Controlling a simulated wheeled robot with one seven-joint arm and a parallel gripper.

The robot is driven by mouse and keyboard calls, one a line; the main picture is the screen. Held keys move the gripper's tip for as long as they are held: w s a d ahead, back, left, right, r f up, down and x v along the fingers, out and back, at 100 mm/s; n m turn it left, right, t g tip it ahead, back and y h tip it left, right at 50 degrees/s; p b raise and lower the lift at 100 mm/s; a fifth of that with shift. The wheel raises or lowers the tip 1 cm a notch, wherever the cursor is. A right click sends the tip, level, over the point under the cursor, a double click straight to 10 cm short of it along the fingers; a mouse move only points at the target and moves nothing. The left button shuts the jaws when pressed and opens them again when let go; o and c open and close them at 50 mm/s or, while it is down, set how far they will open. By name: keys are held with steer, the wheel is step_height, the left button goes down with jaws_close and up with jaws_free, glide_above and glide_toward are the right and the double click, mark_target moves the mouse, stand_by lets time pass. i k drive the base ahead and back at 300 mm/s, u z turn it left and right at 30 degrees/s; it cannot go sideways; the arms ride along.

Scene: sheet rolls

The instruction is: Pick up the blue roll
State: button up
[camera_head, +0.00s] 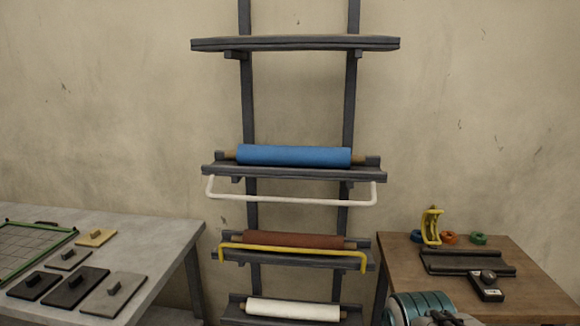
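The blue roll (293,155) lies level on a dark shelf (222,171) of the rack, with brown core ends sticking out at both sides. Raised end stops stand at the shelf's ends. A white bar handle (290,201) hangs in front of and below this shelf. A teal and dark part at the bottom right edge seems to be my arm. My gripper's fingers do not show, and nothing touches the blue roll.
An empty shelf (295,44) is above. Below are a brown-red roll (293,240) behind a yellow bar (290,252) and a white roll (293,309). A grey table (165,245) with flat tools stands left, a wooden table (540,290) with a tape dispenser (431,227) right.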

mark_target(338, 158)
steer(key=z, duration=0.05)
steer(key=k, duration=0.85)
steer(key=u, duration=0.75)
steer(key=i, duration=0.95)
steer(key=u, duration=0.45)
steer(key=i, duration=0.8)
steer(key=z, duration=1.05)
steer(key=i, duration=0.7)
steer(key=z, duration=0.8)
